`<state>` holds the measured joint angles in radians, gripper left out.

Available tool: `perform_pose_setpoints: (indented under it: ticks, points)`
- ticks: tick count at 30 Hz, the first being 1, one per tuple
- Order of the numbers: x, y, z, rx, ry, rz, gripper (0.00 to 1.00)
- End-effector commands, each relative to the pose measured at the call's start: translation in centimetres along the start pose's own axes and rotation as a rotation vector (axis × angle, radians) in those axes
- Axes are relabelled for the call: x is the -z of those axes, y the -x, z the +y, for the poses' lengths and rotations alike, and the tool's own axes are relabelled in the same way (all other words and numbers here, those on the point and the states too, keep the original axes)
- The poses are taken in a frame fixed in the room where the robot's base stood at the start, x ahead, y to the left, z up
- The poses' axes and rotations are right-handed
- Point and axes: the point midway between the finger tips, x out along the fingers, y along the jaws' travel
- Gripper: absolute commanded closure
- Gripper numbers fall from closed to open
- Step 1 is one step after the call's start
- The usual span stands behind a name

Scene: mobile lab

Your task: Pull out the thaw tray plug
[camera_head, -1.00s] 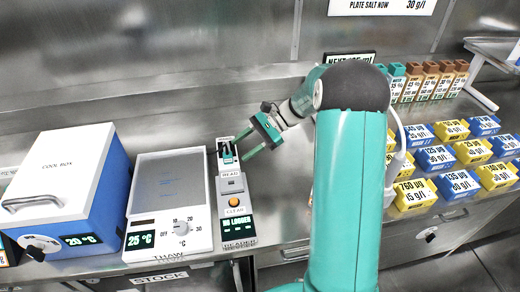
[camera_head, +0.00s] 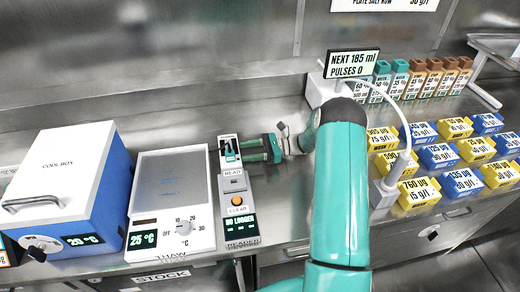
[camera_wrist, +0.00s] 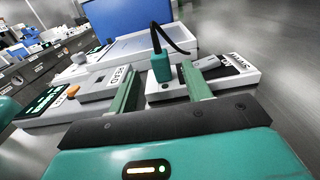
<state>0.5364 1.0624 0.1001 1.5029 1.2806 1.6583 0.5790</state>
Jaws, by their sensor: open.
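A teal plug (camera_wrist: 161,67) with a black cable stands upright in the white strip in the wrist view. It is small and dark in the head view (camera_head: 229,150), near the top of the reader strip (camera_head: 238,213). My gripper (camera_wrist: 160,80) is open, with one green finger on each side of the plug. No firm contact can be made out. In the head view my gripper (camera_head: 247,150) reaches the strip from the right. The thaw tray (camera_head: 146,207) is white with a grey top and a 25 °C display, left of the strip.
The blue cool box (camera_head: 107,190) is at the left. A READ button and an orange CLEAR button (camera_head: 237,198) lie on the strip near my gripper. Yellow and blue boxes (camera_head: 437,157) and several bottles stand at the right. Bare bench lies right of the strip.

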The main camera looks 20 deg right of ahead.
Motion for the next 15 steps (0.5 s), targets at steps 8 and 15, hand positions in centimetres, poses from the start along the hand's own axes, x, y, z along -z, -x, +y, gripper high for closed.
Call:
perform_pose_setpoints:
  ticks: [8,15]
  points:
    - [-0.1,-5.2,0.0,-0.004,0.002,0.0,0.51]
    - [0.0,-8.1,-0.1,-0.002,0.001,0.001,0.51]
